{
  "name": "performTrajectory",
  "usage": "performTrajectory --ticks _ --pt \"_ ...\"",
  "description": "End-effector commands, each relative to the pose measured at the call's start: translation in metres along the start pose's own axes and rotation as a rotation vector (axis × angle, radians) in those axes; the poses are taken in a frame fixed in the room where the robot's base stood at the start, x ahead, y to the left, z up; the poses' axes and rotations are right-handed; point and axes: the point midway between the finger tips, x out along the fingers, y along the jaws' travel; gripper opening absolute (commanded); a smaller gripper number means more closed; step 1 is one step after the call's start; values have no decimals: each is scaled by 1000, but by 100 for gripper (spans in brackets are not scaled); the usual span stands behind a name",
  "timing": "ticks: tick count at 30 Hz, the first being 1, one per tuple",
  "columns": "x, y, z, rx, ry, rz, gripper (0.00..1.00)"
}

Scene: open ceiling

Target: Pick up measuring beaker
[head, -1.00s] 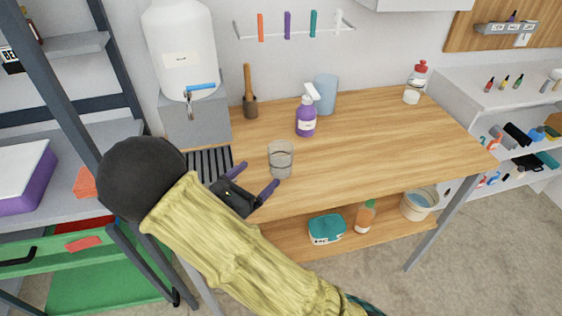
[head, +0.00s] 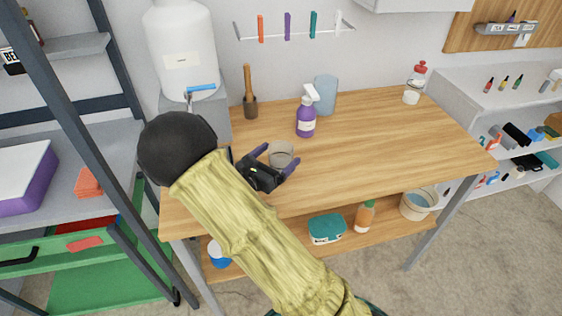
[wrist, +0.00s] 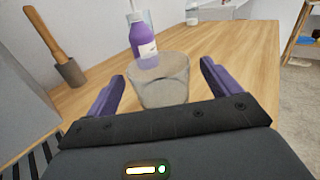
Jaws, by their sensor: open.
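The measuring beaker (head: 281,153) is a clear, upright glass on the wooden table, left of its middle. In the wrist view the beaker (wrist: 160,82) stands between my two purple fingers, its lower part hidden behind the gripper's dark body. My gripper (head: 280,160) is open, with one finger on each side of the beaker. I see a gap on both sides in the wrist view, so the fingers (wrist: 163,88) do not appear to touch it.
A purple spray bottle (head: 306,118) and a blue cylinder (head: 325,95) stand behind the beaker. A wooden-handled tool (head: 248,92) and a large white dispenser (head: 181,50) are at the back left.

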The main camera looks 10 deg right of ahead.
Motion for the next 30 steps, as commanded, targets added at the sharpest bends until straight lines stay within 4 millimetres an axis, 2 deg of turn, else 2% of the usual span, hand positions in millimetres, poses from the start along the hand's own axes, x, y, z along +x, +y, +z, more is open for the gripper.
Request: performTrajectory --ticks 3,6,21,28,30 --pt "16 0 0 0 1 -1 89" --pt "20 0 0 1 1 0 89" --pt "20 0 0 0 0 0 89" --pt "20 0 0 0 1 0 44" --pt "20 0 0 0 0 0 41"
